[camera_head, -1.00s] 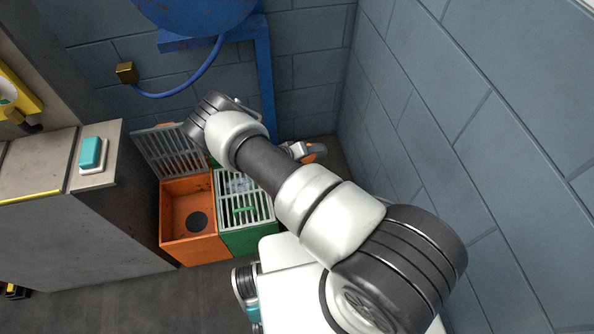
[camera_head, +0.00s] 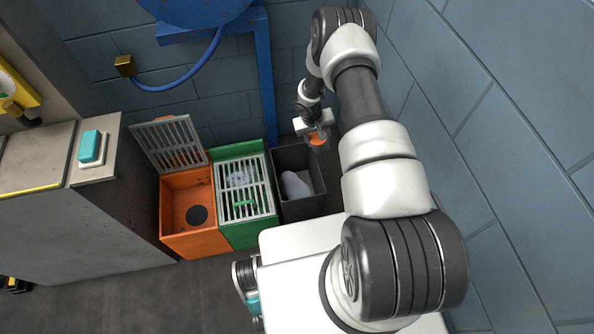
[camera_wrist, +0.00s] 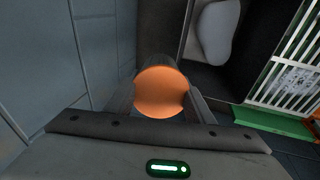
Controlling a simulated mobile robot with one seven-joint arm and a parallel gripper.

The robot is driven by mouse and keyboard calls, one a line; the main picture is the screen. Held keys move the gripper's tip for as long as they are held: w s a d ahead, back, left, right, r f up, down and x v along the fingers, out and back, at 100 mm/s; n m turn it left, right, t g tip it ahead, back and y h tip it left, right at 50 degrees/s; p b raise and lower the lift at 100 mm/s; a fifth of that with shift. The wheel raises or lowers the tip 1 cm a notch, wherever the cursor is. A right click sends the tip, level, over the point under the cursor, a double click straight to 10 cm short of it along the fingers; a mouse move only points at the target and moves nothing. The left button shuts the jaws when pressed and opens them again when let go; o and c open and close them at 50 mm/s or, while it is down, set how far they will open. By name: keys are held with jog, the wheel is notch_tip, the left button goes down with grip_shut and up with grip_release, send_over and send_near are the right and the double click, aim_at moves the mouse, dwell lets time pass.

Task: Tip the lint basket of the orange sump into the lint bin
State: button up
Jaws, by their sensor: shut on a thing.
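The orange sump (camera_head: 187,236) stands at the left in the head view. Its grated lid (camera_head: 168,140) is tilted up and open, and a dark round hole shows in its floor. The dark open lint bin (camera_head: 289,159) stands at the right of the row, with a pale grey lump (camera_head: 296,186) inside. My gripper (camera_head: 314,130) is near the bin's far right corner. It is shut on the lint basket, whose orange end (camera_wrist: 161,92) and dark body show between the fingers in the wrist view. The basket's inside is hidden.
A green sump (camera_head: 245,237) with its grate closed stands between the orange sump and the bin; pale and green bits show under the bars. A blue stand (camera_head: 266,85) rises behind. The block wall (camera_head: 500,150) is close on the right.

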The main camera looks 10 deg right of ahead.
jog(key=shift+w+d+r+g+y+b, duration=0.1)
jog(key=shift+w+d+g+y+b, duration=0.15)
jog(key=shift+d+y+b, duration=0.2)
jog(key=shift+d+f+y+b, duration=0.15)
jog(key=shift+f+y+b, duration=0.15)
jog(key=shift+b, duration=0.4)
jog(key=shift+w+d+f+g+y+b, duration=0.1)
jog(key=shift+w+d+g+y+b, duration=0.2)
jog(key=shift+b, duration=0.45)
jog(key=shift+g+y+b, duration=0.25)
jog(key=shift+b, duration=0.2)
jog(key=shift+r, duration=0.2)
